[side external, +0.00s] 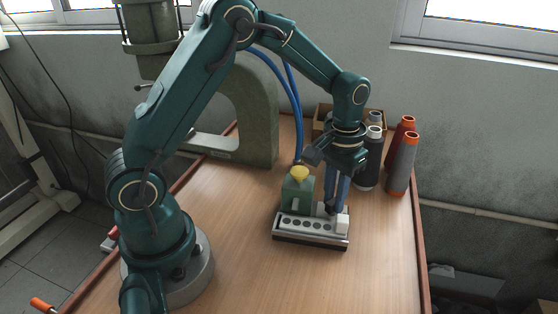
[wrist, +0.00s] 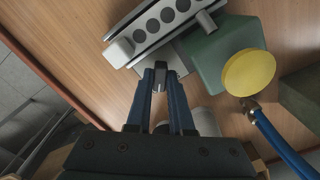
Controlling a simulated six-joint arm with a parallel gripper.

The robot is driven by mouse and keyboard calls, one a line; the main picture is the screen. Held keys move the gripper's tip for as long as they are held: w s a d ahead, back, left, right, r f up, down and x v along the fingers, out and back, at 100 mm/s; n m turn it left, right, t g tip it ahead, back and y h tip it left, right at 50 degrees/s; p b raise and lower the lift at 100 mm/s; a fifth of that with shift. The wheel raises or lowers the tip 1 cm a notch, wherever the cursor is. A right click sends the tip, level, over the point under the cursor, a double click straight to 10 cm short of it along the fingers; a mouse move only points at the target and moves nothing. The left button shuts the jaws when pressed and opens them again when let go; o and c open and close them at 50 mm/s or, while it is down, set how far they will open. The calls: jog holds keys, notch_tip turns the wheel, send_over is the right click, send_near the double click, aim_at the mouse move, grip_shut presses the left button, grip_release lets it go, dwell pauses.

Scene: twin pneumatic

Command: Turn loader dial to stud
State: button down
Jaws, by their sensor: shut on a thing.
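The loader (side external: 312,228) is a pale metal strip with a row of dark holes on a black base. It stands on the wooden table, and its strip also shows at the top of the wrist view (wrist: 143,37). My gripper (side external: 330,208) points down at its right end, behind a white block (side external: 342,224). In the wrist view, my blue fingers (wrist: 161,76) are closed on a small dark grey piece, which looks like the loader dial (wrist: 160,68). The fingers cover most of it, so its pointing direction cannot be told. I cannot single out the stud.
A green block with a yellow knob (side external: 299,173) stands at the loader's back left; a blue hose (wrist: 283,142) runs close by. Grey, orange and black cylinders (side external: 402,165) and a box (side external: 322,119) stand behind. The front table (side external: 330,285) is clear.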

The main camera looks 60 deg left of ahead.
jog(key=n, duration=0.4)
jog(key=shift+n, duration=1.8)
jog(key=c, duration=0.8)
grip_release()
jog(key=shift+r, duration=2.6)
